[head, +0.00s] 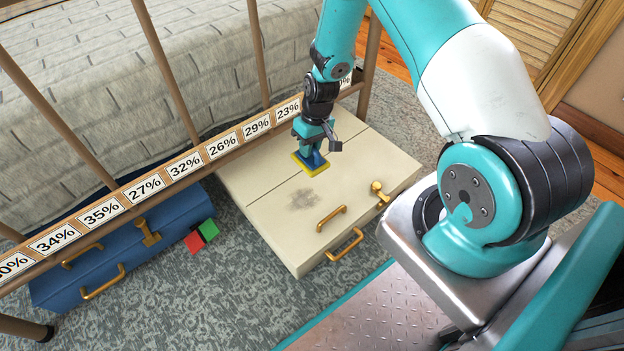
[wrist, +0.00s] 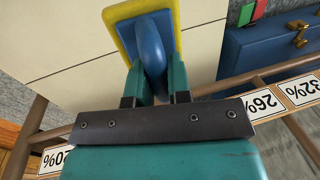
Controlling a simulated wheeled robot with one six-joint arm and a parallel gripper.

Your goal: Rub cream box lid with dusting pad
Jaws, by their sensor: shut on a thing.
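The cream box (head: 262,188) lies on the carpet beside the bed, with brass handles and a brass latch on its near side. A dark grey smudge (head: 303,199) marks its lid. The dusting pad (head: 311,163) is yellow with a blue handle; it also shows in the wrist view (wrist: 150,45). My gripper (head: 314,143) is shut on the pad's blue handle. The pad is over or on the lid, just behind the smudge; I cannot tell if it touches. The smudge is not visible in the wrist view.
A wooden rail (head: 205,157) with percentage labels and upright bars runs between the bed (head: 130,90) and my arm, across the box's far side. A blue case (head: 125,250) lies left of the box, with a red block (head: 195,243) and a green block (head: 209,230) beside it.

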